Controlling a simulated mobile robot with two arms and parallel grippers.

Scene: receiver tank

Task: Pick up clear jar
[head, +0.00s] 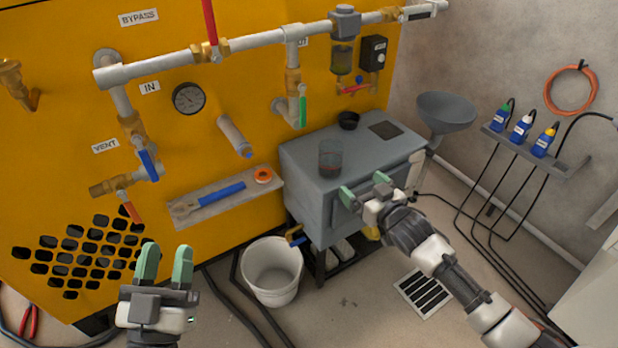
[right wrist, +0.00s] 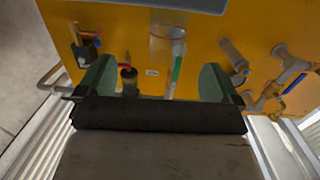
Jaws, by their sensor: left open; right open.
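The clear jar (head: 330,158) stands upright on top of the grey cabinet (head: 310,185), near its front left. It is see-through with a faint reddish band. My right gripper (head: 364,187) is open and empty, in front of the cabinet and to the right of and nearer than the jar in the head view. In the right wrist view a see-through cylinder that looks like the jar (right wrist: 167,42) appears ahead, between the open fingers and apart from them. My left gripper (head: 166,262) is open and empty at the lower left, far from the jar.
A black cup (head: 349,120) and a dark pad (head: 386,130) are behind the jar. A green-handled valve (head: 303,108) and a filter bowl (head: 342,58) hang above. A grey funnel (head: 445,112) is to the right. A white bucket (head: 272,272) stands below.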

